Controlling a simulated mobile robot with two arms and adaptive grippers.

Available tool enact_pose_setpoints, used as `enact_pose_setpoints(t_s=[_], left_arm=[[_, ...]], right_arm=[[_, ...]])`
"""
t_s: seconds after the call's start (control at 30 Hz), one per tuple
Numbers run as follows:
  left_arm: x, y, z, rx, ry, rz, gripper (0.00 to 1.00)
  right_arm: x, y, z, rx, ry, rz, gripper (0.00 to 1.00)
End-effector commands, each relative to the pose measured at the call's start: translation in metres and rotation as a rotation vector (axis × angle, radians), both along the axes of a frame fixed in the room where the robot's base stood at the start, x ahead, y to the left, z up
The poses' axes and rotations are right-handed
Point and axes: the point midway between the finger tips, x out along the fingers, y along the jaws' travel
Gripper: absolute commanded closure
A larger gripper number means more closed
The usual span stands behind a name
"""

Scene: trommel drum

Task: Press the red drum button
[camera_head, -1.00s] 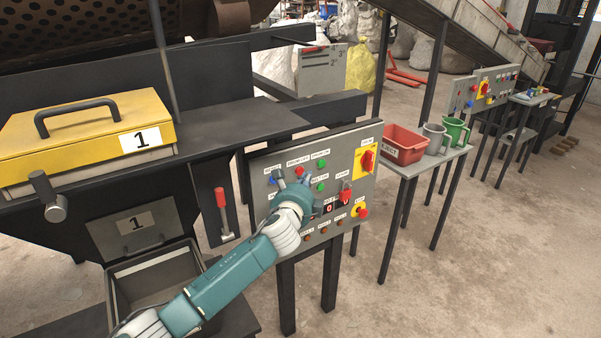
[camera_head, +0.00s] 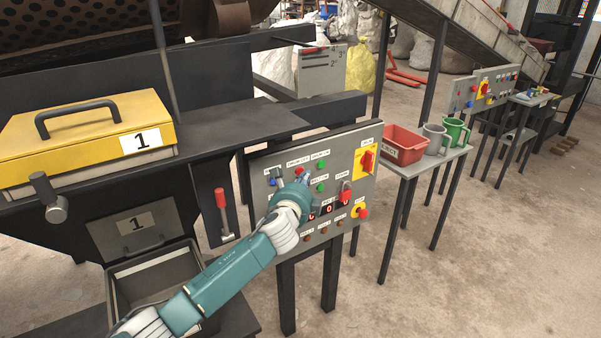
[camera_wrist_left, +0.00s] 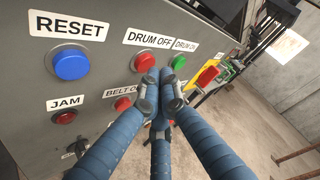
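The red drum button (camera_wrist_left: 145,62) sits under the DRUM OFF label in the left wrist view. It also shows in the head view (camera_head: 298,171), on the upper part of the grey control panel (camera_head: 263,215). My left gripper (camera_wrist_left: 158,86) has its fingertips drawn together with nothing between them. In the wrist view the tips overlap the lower edge of the red button; I cannot tell whether they touch it. In the head view the left gripper (camera_head: 303,180) is in front of the panel, just below the button. My right gripper is not in view.
Close by are the blue RESET button (camera_wrist_left: 71,65), the green DRUM ON button (camera_wrist_left: 179,62), the red JAM button (camera_wrist_left: 65,117) and a red BELT OFF button (camera_wrist_left: 123,104). A red-handled lever (camera_head: 222,205) stands left of the panel. A red bin (camera_head: 402,145) is on the table at right.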

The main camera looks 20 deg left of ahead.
Motion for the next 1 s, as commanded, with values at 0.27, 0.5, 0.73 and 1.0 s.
enact_pose_setpoints(t_s=[0.27,0.5,0.73,1.0], left_arm=[[0.0004,0.0006,-0.0003,0.000,0.000,0.000,1.00],[0.0014,0.0017,-0.0003,0.000,0.000,0.000,1.00],[0.0031,0.0039,-0.0003,0.000,0.000,0.000,1.00],[0.0050,0.0066,-0.0002,0.000,0.000,0.000,1.00]], right_arm=[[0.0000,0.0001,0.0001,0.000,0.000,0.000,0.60],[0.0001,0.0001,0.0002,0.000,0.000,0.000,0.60],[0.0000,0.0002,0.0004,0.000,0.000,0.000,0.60],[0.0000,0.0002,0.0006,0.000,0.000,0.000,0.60]])
